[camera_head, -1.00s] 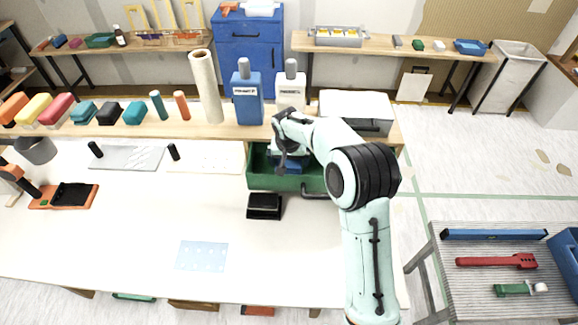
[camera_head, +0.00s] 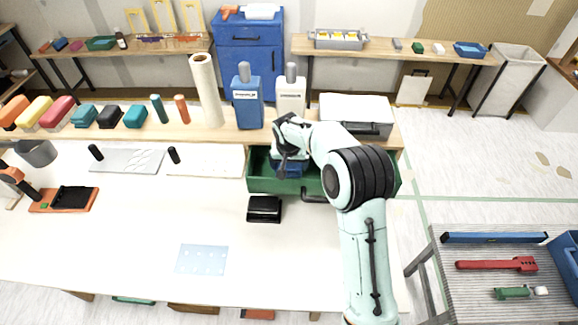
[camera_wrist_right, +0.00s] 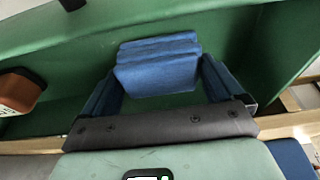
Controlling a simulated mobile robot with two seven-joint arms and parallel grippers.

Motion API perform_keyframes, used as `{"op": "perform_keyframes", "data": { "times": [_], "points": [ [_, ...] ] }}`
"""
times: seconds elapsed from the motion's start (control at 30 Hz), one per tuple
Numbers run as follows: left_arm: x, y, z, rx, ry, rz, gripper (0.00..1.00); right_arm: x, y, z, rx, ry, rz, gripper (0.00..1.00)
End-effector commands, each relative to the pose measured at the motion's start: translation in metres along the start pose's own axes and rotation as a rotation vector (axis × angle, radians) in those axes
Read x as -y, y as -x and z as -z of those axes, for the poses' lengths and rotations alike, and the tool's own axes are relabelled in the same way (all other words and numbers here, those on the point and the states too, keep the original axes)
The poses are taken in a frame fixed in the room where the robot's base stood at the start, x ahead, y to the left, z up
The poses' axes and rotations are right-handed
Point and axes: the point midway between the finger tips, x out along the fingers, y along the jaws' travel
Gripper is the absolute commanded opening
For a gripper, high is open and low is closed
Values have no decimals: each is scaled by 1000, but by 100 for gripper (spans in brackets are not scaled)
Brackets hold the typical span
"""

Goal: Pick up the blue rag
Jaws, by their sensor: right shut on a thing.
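The blue rag (camera_wrist_right: 158,65) is a folded stack of blue cloth, seen in the right wrist view between the two fingers of my right gripper (camera_wrist_right: 160,88). In the head view, the rag (camera_head: 290,168) shows as a blue patch under the right gripper (camera_head: 287,160), inside the green open-topped box (camera_head: 270,184). The gripper is shut on the rag. The arm and hand hide part of the box. In the wrist view the green wall (camera_wrist_right: 60,38) of the box lies behind the rag. My left gripper is not in view.
A blue bottle (camera_head: 247,103) and a white bottle (camera_head: 291,97) stand on the shelf just behind the box. A white case (camera_head: 352,107) stands to their right. A black item (camera_head: 264,208) lies in front of the box. The front of the white table is mostly clear.

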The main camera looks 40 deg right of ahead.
Motion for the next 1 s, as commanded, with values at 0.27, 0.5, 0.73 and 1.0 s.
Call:
{"op": "perform_keyframes", "data": {
  "times": [0.27,0.5,0.73,1.0],
  "points": [
    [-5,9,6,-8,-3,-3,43,2,72,22,-8,0,6,64],
    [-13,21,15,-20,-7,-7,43,2,136,39,-7,-1,6,64],
    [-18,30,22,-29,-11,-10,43,1,173,49,-4,0,4,64],
    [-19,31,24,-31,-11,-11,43,0,182,50,-1,0,1,64]
  ]
}}
